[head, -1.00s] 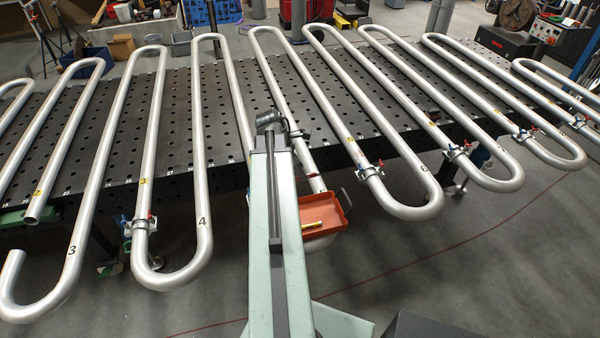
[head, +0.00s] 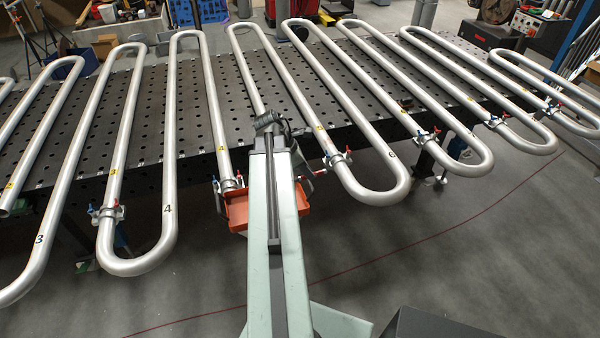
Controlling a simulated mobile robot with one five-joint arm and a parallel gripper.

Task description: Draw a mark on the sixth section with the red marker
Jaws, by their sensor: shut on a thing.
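A black number that looks like 6 (head: 393,155) is on the silver serpentine pipe (head: 375,180), on the U-bend just right of my arm. Bends to the left carry a black 4 (head: 168,209) and 3 (head: 39,239). My gripper (head: 272,121) is at the far end of my arm, over the pipes left of the 6 bend and apart from that number. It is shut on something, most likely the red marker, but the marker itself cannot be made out. An orange tray (head: 237,212) is partly hidden behind my arm; its contents are hidden.
The pipes lie on a dark perforated table (head: 140,130), their bends overhanging its front edge. Clamps with red and blue handles, such as one right of my arm (head: 338,158), hold the pipes. The grey floor (head: 450,260) at the front right is clear.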

